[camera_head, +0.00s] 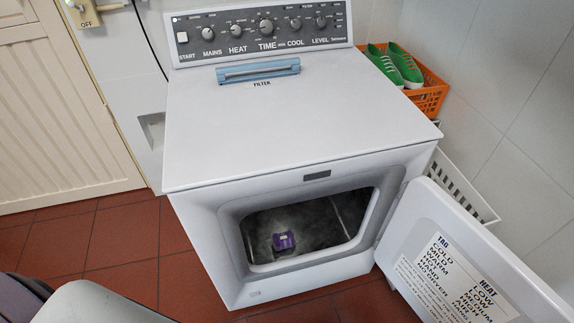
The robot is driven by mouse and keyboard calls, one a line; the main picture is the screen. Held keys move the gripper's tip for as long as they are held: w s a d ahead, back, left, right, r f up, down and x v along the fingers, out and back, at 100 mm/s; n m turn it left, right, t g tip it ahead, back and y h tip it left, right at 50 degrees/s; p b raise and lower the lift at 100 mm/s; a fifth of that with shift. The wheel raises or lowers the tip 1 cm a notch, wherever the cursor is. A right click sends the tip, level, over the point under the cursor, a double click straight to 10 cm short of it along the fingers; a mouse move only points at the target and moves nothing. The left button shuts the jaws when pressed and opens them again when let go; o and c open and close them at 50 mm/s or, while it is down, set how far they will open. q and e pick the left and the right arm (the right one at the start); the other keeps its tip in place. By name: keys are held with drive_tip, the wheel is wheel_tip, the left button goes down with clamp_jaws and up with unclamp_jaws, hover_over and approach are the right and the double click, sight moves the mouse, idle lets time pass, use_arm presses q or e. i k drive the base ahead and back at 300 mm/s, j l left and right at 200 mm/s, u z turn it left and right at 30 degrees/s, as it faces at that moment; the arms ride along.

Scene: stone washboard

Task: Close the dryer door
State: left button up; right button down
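The white dryer (290,120) stands ahead of me with its front opening facing me. Its door (425,215) is hinged on the right side of the opening and hangs wide open, swung out toward the lower right. The inner face of the door shows, with a printed label (458,285). The far lower part of the door runs out of the frame. Inside the dark drum (325,225) lies a small purple item (284,241). Neither of my grippers is in view.
An orange crate (429,92) with green shoes (400,66) stands behind the dryer on the right. A white basket (462,188) sits between the dryer and the tiled wall.

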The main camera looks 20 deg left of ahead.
sight(448, 267)
drive_tip(key=l+z, duration=0.25)
drive_tip(key=l, duration=0.15)
drive_tip(key=i+l+z, duration=0.2)
drive_tip(key=l, duration=0.2)
drive_tip(key=l+z, duration=0.25)
drive_tip(key=l, duration=0.15)
